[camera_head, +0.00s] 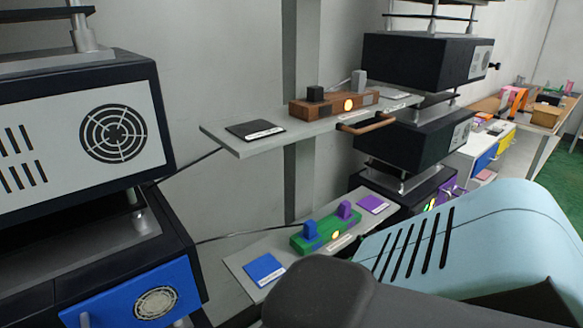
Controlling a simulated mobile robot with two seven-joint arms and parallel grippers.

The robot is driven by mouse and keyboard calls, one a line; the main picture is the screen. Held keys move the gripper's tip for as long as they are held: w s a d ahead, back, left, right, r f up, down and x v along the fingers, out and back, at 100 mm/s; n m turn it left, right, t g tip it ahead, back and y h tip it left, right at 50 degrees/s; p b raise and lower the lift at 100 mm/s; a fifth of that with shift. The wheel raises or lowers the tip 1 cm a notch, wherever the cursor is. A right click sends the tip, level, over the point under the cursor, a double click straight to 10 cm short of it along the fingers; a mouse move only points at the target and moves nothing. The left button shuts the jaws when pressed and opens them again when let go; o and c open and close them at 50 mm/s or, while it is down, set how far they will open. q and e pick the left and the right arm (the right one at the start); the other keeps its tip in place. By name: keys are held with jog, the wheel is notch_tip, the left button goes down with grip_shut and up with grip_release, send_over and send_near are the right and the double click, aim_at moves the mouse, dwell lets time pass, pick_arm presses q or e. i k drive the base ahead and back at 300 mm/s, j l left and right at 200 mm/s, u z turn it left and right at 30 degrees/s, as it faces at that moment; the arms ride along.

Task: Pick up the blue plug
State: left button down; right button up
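The blue plug (310,229) stands upright at the left end of a green block (327,232) on the lower grey shelf. Neither of my grippers is in view.
Dark cabinets stand left (80,140) and right (425,60). A pale blue and dark grey part of my own arm covers the lower right.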

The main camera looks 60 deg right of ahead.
aim_at(310, 225)
jog(key=z, duration=2)
